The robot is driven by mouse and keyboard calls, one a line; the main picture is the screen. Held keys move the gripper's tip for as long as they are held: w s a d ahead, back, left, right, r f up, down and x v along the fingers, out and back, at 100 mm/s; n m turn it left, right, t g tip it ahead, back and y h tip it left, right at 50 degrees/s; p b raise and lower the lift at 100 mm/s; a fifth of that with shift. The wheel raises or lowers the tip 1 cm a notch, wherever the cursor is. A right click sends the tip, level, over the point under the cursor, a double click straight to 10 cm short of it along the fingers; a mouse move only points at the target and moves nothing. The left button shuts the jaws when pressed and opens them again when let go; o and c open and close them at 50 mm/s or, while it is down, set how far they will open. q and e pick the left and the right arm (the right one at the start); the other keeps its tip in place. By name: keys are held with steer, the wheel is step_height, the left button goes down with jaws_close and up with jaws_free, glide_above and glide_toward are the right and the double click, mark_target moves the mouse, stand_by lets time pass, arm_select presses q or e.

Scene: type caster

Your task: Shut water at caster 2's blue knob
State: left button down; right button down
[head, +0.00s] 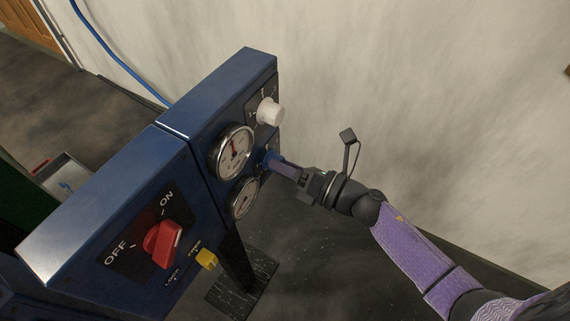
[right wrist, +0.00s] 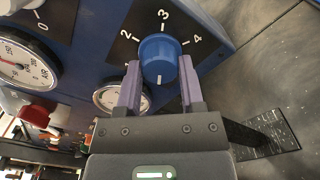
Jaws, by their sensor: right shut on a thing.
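My left gripper is not in view.
A large gauge (head: 233,152) and a smaller gauge (head: 244,198) lie left of the blue knob. A red OFF/ON switch (head: 163,243) and a yellow knob (head: 206,260) are on the nearer cabinet. Open floor and a pale wall (head: 420,90) lie to the right.

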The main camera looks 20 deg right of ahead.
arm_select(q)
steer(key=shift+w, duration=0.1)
arm_select(e)
steer(key=shift+f, duration=0.1)
steer(key=shift+c, duration=1.1)
jaws_free()
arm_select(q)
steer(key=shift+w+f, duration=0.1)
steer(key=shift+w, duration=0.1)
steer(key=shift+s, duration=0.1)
